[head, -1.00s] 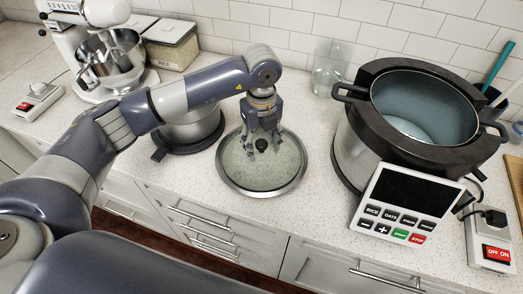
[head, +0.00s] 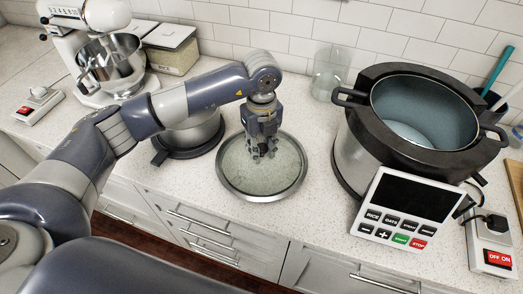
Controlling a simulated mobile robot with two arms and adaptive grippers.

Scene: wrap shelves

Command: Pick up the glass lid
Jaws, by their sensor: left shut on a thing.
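The round glass lid (head: 242,176) with its metal rim is on the white speckled counter in the middle of the head view. My left gripper (head: 262,152) comes down over the lid's centre from above. Its fingers are shut on the lid's dark knob, which they now hide. The lid looks level; I cannot tell whether it is clear of the counter. My right gripper is not in view.
A large cooker with an open pot (head: 424,108) and a control panel (head: 405,211) stands to the right. A smaller pot (head: 187,138) is close on the left, partly behind my arm. A glass jar (head: 329,74) stands behind. The counter (head: 306,218) just right of the lid is bare.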

